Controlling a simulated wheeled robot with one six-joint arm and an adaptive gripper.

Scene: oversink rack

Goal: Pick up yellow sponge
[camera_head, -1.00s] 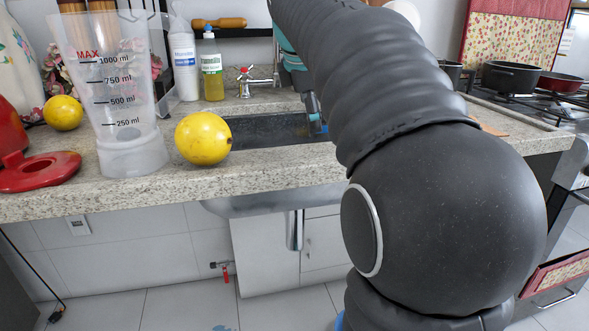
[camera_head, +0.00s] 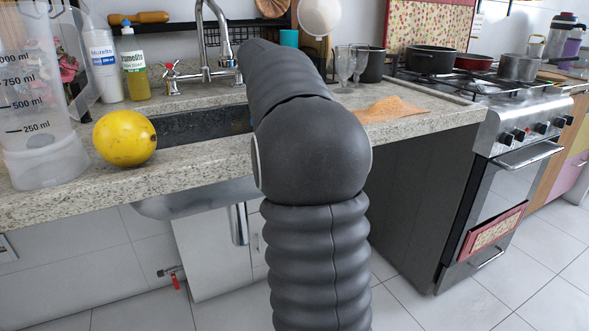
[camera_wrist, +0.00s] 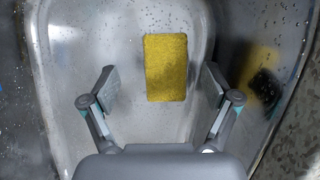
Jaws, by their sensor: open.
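The yellow sponge (camera_wrist: 166,68) lies flat on the wet metal bottom of the sink (camera_wrist: 110,30) in the wrist view. It is a plain upright rectangle, a little above the middle of that picture. My gripper (camera_wrist: 158,78) is open, with one finger to the left of the sponge and one to the right, both apart from it. I cannot tell the exact height of the fingers above it. In the head view the sink (camera_head: 190,127) shows only in part, and my arm hides the sponge and the gripper.
A yellow fruit (camera_head: 125,138) and a measuring jug (camera_head: 38,110) stand on the counter left of the sink. A faucet (camera_head: 207,45) rises behind it. Glasses (camera_head: 345,65), an orange cloth (camera_head: 388,109) and the stove (camera_head: 500,110) are to the right. The sink's side walls flank my gripper.

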